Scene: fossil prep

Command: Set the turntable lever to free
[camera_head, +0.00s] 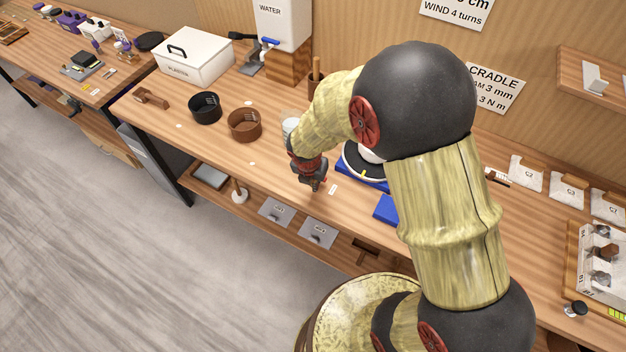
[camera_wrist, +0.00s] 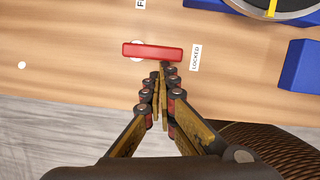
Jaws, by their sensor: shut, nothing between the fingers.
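The red lever (camera_wrist: 150,50) lies across the upper middle of the wrist view, on a pale round base near its left part. Its longer end points right at the LOCKED label (camera_wrist: 195,57). A second label (camera_wrist: 139,4), cut off after an F, is at the top edge. My gripper (camera_wrist: 161,72) is shut and empty, its fingertips just below the lever's right half; I cannot tell whether they touch it. In the head view my gripper (camera_head: 316,186) is low over the bench front, and the turntable (camera_head: 352,162) is partly hidden behind my arm.
Blue blocks (camera_head: 385,208) (camera_wrist: 302,66) stand to the right of the lever. A black bowl (camera_head: 205,108) and a brown bowl (camera_head: 244,124) are left of my gripper. The wooden bench top (camera_wrist: 60,75) is mostly clear left of the lever; its front edge is close.

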